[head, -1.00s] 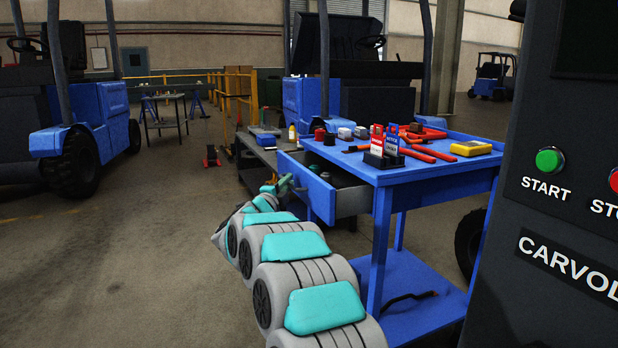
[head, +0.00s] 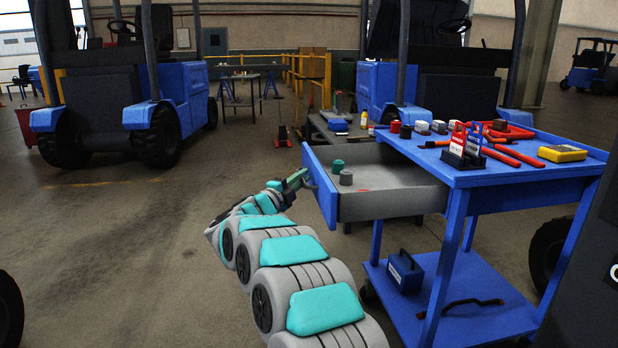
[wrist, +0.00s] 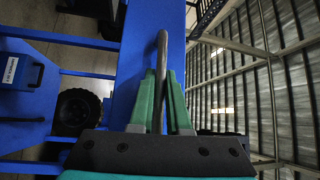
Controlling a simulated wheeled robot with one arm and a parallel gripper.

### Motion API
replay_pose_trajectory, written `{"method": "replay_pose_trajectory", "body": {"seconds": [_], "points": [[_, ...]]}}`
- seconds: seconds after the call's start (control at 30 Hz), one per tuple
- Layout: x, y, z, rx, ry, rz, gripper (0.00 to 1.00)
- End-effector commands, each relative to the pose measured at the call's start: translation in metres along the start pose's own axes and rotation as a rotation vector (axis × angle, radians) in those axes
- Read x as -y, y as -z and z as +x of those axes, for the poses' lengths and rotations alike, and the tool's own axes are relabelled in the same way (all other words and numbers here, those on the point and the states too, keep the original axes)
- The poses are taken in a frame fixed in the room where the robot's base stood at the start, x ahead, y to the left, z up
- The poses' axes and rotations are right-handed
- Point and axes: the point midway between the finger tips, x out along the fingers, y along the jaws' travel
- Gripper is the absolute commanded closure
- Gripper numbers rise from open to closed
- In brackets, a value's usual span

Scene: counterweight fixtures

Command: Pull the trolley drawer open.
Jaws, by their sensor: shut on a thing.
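The blue trolley (head: 520,168) stands at the right, with its drawer (head: 378,204) pulled well out to the left. The drawer has a blue front (head: 322,190) and grey walls. A green and a grey round piece lie inside with a small red item. My gripper (head: 303,178) is at the drawer front, shut on the drawer's handle (head: 309,179). In the wrist view the green fingers (wrist: 160,98) close around the grey handle bar (wrist: 162,62), with the blue drawer front behind it.
The trolley top holds a yellow meter (head: 562,153), red tools and small signs (head: 466,143). A blue box (head: 405,270) sits on its lower shelf. A low bench (head: 345,130) stands behind the drawer. A forklift (head: 150,95) is at back left. Floor left of the drawer is clear.

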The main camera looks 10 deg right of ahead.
Motion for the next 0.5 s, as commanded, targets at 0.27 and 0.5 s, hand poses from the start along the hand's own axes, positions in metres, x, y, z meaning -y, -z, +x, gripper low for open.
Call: {"method": "replay_pose_trajectory", "body": {"seconds": [0.27,0.5], "points": [[-0.0010,-0.0010,-0.0007,0.001,-0.001,-0.001,1.00],[-0.0008,-0.0009,-0.0005,0.001,-0.001,-0.001,0.73]]}}
